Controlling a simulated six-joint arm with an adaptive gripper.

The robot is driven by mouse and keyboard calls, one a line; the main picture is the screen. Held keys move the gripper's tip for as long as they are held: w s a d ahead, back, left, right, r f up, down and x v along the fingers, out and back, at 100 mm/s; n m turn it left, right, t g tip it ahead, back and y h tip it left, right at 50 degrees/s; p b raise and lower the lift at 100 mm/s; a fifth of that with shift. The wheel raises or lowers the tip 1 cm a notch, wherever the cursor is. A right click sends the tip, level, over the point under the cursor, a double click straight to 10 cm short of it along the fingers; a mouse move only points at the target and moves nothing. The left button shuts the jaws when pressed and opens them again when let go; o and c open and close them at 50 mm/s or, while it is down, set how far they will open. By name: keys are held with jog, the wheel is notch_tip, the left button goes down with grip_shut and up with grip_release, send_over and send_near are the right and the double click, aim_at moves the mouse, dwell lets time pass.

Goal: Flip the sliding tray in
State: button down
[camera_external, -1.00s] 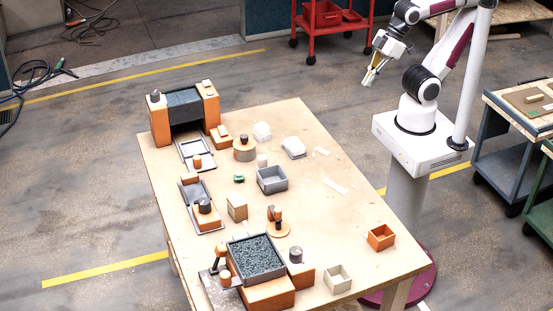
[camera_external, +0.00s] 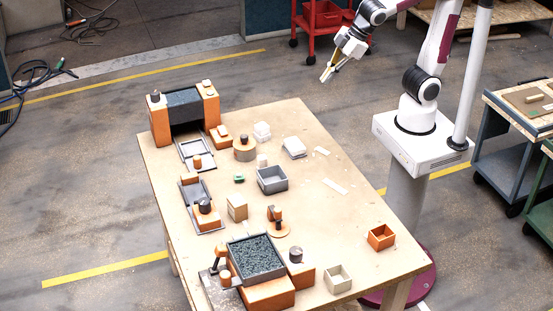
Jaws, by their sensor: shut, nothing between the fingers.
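A grey-framed sliding tray (camera_external: 195,149) with a small orange knob (camera_external: 197,160) on its front part sticks out of an orange and dark grey arch-shaped housing (camera_external: 158,125) at the far left of the table. The tray lies flat, extended toward the front. My gripper (camera_external: 325,78) is up in the air beyond the table's far right edge, well away from the tray and holding nothing. Its fingers look close together and point down to the left.
The wooden table (camera_external: 345,215) holds several items: a grey open box (camera_external: 272,180), a bin of dark granules (camera_external: 257,258), an orange box (camera_external: 381,237) and a pale box (camera_external: 338,279). The right middle of the table is mostly bare. A red cart (camera_external: 310,52) stands behind.

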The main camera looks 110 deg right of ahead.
jog(key=w+f+n, duration=0.1)
jog(key=w+f, duration=0.5)
jog(key=w, duration=0.5)
jog(key=w+d+f+n, duration=0.1)
jog(key=w+f, duration=0.6)
jog(key=w, duration=0.4)
jog(key=w+f+n+t+h, duration=0.1)
jog(key=w+f, duration=0.5)
jog(key=w, duration=0.5)
jog(key=shift+w+d+f+n, duration=0.15)
jog(key=shift+w+f+n, duration=0.05)
jog(key=shift+n, duration=0.1)
jog(key=shift+f, duration=0.1)
jog(key=shift+x, duration=5.05)
jog(key=shift+w+d, duration=0.3)
jog(key=shift+d, duration=0.3)
jog(key=shift+w+d, duration=0.25)
jog(key=shift+d, duration=0.4)
jog(key=shift+w+d, duration=0.3)
jog(key=shift+d, duration=0.3)
